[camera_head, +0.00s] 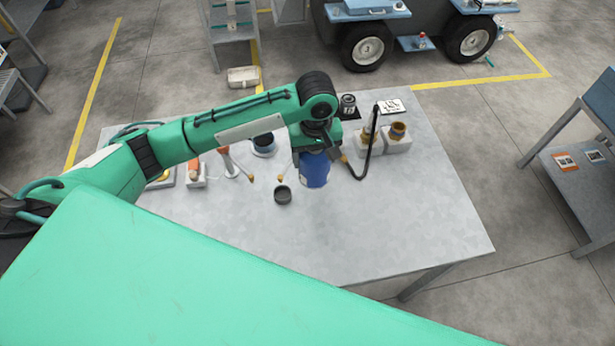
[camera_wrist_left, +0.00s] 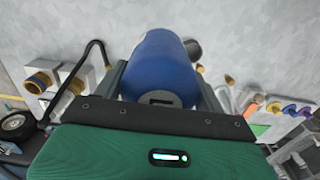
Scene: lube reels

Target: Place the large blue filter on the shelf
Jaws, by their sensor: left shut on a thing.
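The large blue filter (camera_head: 314,171) is a blue cylinder above the middle of the grey metal table. My left gripper (camera_head: 315,152) is shut on it from above. In the left wrist view the blue filter (camera_wrist_left: 161,66) sits between the two fingers of my left gripper (camera_wrist_left: 165,92). I cannot tell whether the filter's lower end touches the table. A shelf-like metal rack (camera_head: 585,165) stands at the right edge of the head view; I cannot tell if it is the task's shelf. My right gripper is not in view.
The metal table (camera_head: 400,230) is bare at its front right. A small dark cup (camera_head: 282,194) stands left of the filter. A black curved hose (camera_head: 371,150) and brass fittings on white blocks (camera_head: 397,142) stand to the right. A wheeled cart (camera_head: 410,35) is behind.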

